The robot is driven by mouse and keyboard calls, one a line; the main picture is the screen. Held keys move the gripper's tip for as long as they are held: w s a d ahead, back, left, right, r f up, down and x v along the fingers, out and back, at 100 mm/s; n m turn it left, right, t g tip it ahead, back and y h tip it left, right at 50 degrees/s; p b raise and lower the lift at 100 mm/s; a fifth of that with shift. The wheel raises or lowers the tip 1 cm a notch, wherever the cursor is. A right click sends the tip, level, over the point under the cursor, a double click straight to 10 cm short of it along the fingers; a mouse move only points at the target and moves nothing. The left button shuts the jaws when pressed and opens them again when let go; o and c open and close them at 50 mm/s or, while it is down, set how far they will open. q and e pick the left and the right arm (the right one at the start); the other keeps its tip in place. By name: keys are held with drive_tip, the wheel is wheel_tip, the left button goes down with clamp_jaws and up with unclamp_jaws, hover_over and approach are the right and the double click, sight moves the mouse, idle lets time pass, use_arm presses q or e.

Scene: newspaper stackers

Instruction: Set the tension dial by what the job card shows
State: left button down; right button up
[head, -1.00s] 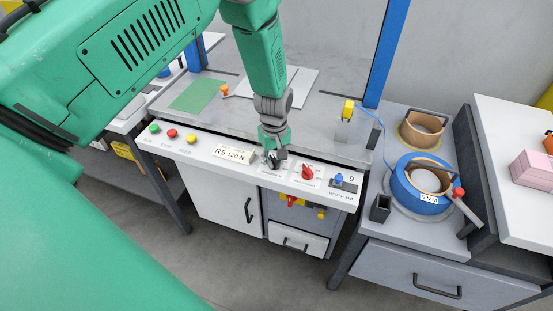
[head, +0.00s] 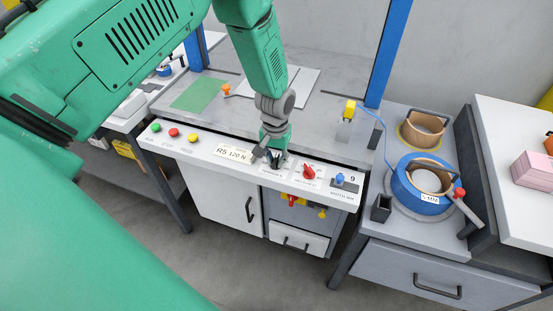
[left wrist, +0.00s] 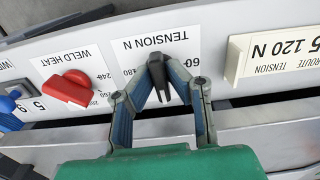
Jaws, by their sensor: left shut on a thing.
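The job card (head: 233,153) stands on the sloped control panel and reads R5 120 N. In the left wrist view the card (left wrist: 278,48) is upside down and shows 120 N tension. The black tension dial (left wrist: 157,80) sits on a white label marked TENSION N, where 60 and 180 can be read. My left gripper (head: 272,158) is at the panel, just right of the card. In the left wrist view my left gripper (left wrist: 158,72) is shut on the dial, with fingers on both sides. The exact pointer setting is hard to read. My right gripper is out of view.
The red weld heat knob (head: 309,173) and a blue slider (head: 339,178) are close by on the right of the dial. Green, red and yellow buttons (head: 174,132) are on the panel's left. A blue strap coil (head: 408,188) lies on the right-hand bench.

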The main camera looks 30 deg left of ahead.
sight(276, 157)
use_arm(q)
drive_tip(key=shift+w+a+r+m, duration=0.1)
drive_tip(key=shift+w+r+m, duration=0.05)
drive_tip(key=shift+w+m, duration=0.2)
drive_tip(key=c, duration=1.7)
unclamp_jaws()
drive_tip(key=shift+o, duration=0.6)
drive_tip(key=shift+f, duration=0.25)
drive_tip(key=shift+r, duration=0.1)
drive_tip(key=shift+s+r, duration=0.1)
drive_tip(key=shift+r, duration=0.1)
wheel_tip(276, 157, up, 11)
drive_tip(key=shift+r, duration=0.15)
